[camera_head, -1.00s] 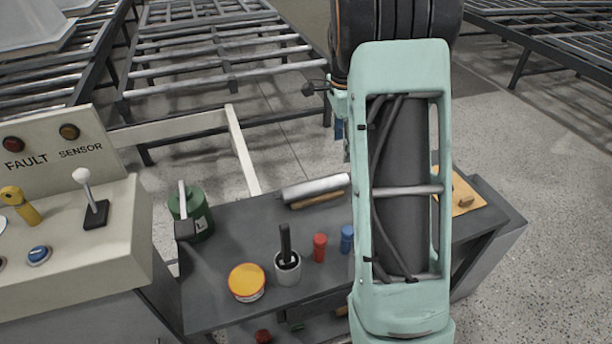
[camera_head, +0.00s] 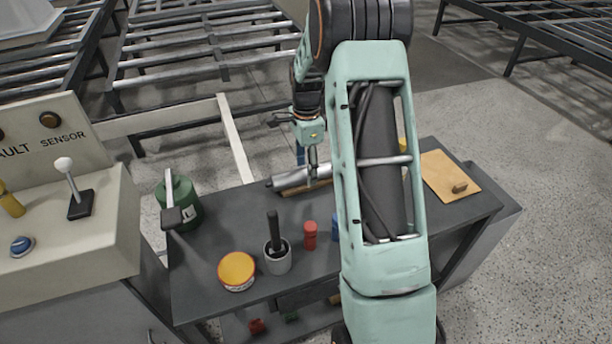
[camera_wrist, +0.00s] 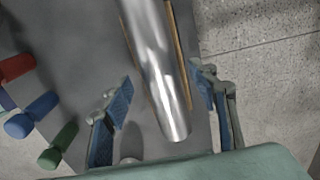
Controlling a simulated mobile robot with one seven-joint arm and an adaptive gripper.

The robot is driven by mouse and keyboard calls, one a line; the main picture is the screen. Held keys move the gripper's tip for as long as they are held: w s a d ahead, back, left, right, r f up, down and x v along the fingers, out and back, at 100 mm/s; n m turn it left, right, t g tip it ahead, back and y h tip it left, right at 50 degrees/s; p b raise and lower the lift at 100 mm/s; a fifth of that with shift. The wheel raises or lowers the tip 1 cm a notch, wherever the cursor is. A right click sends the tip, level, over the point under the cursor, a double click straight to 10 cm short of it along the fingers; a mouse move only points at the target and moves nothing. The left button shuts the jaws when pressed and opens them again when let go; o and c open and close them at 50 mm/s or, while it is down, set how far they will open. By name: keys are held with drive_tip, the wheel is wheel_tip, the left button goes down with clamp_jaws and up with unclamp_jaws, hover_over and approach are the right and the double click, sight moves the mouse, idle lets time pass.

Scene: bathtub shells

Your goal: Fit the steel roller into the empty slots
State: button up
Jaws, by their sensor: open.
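The steel roller (camera_head: 290,180) lies on a wooden support (camera_head: 303,191) near the back edge of the dark workbench. My gripper (camera_head: 312,172) is above it, pointing down at its right part. In the wrist view, the roller (camera_wrist: 155,65) passes between the two blue-padded fingers of my gripper (camera_wrist: 165,100), which are spread with gaps on both sides. Whether the fingertips are below the roller's top is hard to tell. A conveyor frame with rollers (camera_head: 205,68) stands behind the bench; I cannot make out the empty slots clearly.
The workbench (camera_head: 215,245) holds a green canister (camera_head: 180,203), a yellow-lidded tub (camera_head: 237,270), a grey cup (camera_head: 277,262) and a red item (camera_head: 310,235). A tan sheet (camera_head: 450,177) lies at right. A control console (camera_head: 70,230) with lever and buttons stands at left.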

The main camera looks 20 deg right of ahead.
drive_tip(key=shift+f, duration=0.95)
drive_tip(key=shift+c, duration=0.3)
drive_tip(key=shift+w+r, duration=0.1)
clamp_jaws()
